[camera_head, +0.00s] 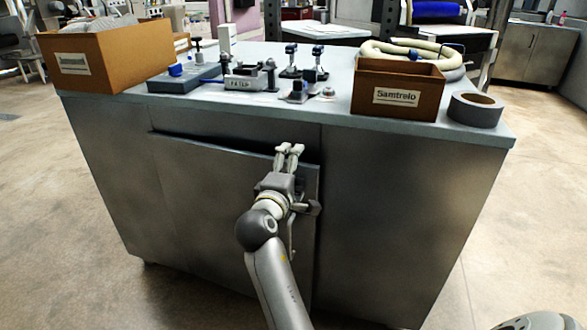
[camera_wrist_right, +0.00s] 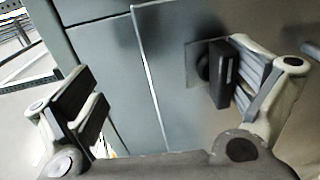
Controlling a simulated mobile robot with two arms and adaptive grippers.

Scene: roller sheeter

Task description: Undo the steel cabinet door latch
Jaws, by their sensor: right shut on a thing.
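The steel cabinet door (camera_head: 215,190) is in the front of the cabinet, and its top edge stands out slightly from the frame. My right gripper (camera_head: 300,180) is at the door's upper right corner; its arm comes up from the bottom and hides part of the door. In the right wrist view the door latch (camera_wrist_right: 202,65) is a small dark part on a square plate, close beside the right-hand finger of my gripper (camera_wrist_right: 158,95). My left gripper is not in view.
On the cabinet top (camera_head: 330,109) stand a brown labelled box (camera_head: 110,60) at left, several small metal fittings, a smaller box marked Samtrelo (camera_head: 398,90), a coiled hose (camera_head: 455,55) and a grey tape roll (camera_head: 475,108).

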